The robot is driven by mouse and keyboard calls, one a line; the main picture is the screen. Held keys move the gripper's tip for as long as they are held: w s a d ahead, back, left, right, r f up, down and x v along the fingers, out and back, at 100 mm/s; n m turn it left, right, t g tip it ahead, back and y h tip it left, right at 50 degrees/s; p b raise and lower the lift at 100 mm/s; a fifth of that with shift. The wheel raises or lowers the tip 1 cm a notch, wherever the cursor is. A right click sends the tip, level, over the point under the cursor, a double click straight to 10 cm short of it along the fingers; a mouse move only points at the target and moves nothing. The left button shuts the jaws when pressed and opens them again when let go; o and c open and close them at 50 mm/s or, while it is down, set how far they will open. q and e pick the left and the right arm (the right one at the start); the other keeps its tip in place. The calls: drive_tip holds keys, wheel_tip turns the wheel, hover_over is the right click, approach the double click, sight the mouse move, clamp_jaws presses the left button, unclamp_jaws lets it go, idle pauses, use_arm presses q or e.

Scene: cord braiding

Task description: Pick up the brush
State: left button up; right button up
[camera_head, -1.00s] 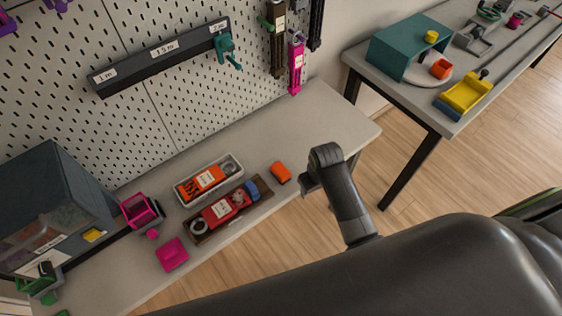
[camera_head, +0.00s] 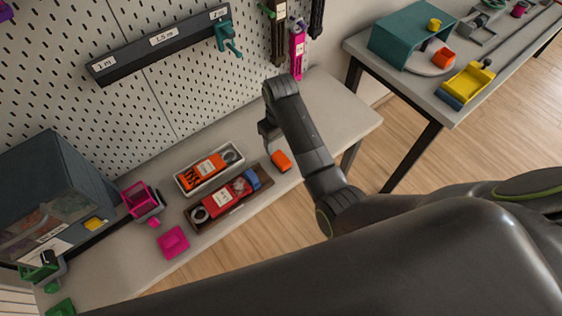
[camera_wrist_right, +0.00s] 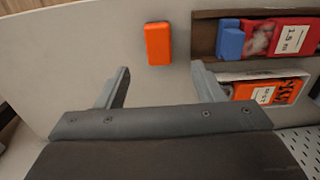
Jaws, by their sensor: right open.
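No item with clear bristles shows. A small orange block-like item (camera_head: 281,161) lies on the grey bench, right of the trays; I cannot tell whether it is the brush. It also shows in the right wrist view (camera_wrist_right: 158,43), upper middle. My right gripper (camera_head: 269,143) is over the bench, close to this item. In the right wrist view its two fingers (camera_wrist_right: 160,80) are apart with nothing between them, and the orange item lies just beyond the fingertips. My left gripper is not in view.
A white tray (camera_head: 181,186) and a brown tray (camera_head: 236,208) hold packaged goods left of the orange item. A pink bin (camera_head: 141,199) and pink block (camera_head: 173,242) are farther left. A pegboard (camera_head: 180,90) stands behind. A second table (camera_head: 400,88) is at right.

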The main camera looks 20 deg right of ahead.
hover_over(281, 158)
drive_tip(key=f, duration=0.4)
drive_tip(key=shift+s, duration=0.2)
drive_tip(key=shift+w+f+p, duration=0.1)
drive_tip(key=shift+f+p, duration=0.2)
drive_tip(key=shift+f, duration=2.65)
drive_tip(key=c, duration=1.1)
drive_tip(key=shift+r, duration=0.1)
